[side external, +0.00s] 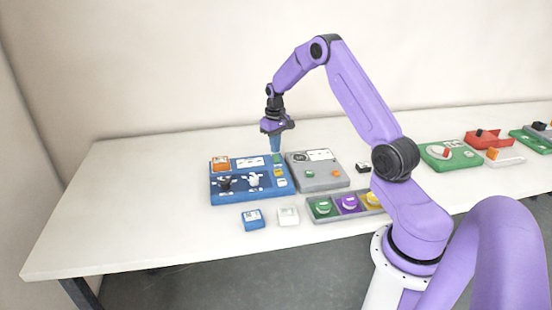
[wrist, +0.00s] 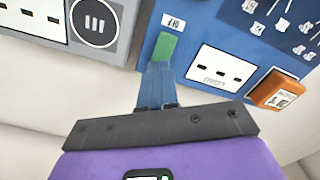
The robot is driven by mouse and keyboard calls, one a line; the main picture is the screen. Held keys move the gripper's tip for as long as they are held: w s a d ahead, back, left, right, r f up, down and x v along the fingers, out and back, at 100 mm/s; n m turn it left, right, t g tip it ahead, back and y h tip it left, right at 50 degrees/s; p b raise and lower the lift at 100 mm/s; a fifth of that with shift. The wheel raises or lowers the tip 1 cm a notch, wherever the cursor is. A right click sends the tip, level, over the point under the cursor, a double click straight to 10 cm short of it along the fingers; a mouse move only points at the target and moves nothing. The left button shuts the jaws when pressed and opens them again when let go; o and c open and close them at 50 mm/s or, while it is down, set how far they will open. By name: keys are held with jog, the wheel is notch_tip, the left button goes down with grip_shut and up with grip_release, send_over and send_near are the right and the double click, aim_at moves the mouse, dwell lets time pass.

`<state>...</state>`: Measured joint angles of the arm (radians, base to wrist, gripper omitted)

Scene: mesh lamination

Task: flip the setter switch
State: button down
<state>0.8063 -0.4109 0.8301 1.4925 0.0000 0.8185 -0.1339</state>
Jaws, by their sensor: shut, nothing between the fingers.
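A blue panel (side external: 234,196) lies on the table, with white label plates, an orange block (side external: 220,163) at its far left corner and small parts on its face. The blue panel also fills the upper right of the wrist view (wrist: 152,33). My gripper (side external: 274,150) points down over its far right corner, its blue fingers shut and empty. In the wrist view the fingertips (wrist: 158,68) are next to a green piece (wrist: 164,47) by a small white label. I cannot tell whether they touch it, or which piece is the setter switch.
A grey panel (side external: 318,181) with a round dial and an orange button stands right of the blue one. A tray with green, purple and yellow round parts (side external: 348,202) is in front. Blue (side external: 252,219) and white (side external: 288,216) blocks lie near the front edge. The table's left end is clear.

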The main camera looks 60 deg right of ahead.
aim_at(275, 156)
jog(key=shift+f, duration=0.9)
dwell(0.4)
jog(key=shift+r, duration=3.55)
jog(key=s+a+r+n, duration=0.3)
jog(key=s+a, duration=0.1)
jog(key=a, duration=0.5)
jog(key=s+a+r+n, duration=0.2)
jog(key=s+a, duration=0.1)
jog(key=a, duration=0.6)
jog(key=s+a+r+n, duration=0.3)
jog(key=s+a, duration=0.1)
jog(key=a, duration=0.5)
jog(key=s+a+n, duration=0.2)
jog(key=s+n, duration=0.1)
jog(key=s, duration=0.8)
jog(key=s+a+n, duration=0.3)
jog(key=s+n, duration=0.1)
jog(key=s, duration=0.8)
jog(key=shift+s+r+n, duration=0.15)
jog(key=shift+n, duration=0.15)
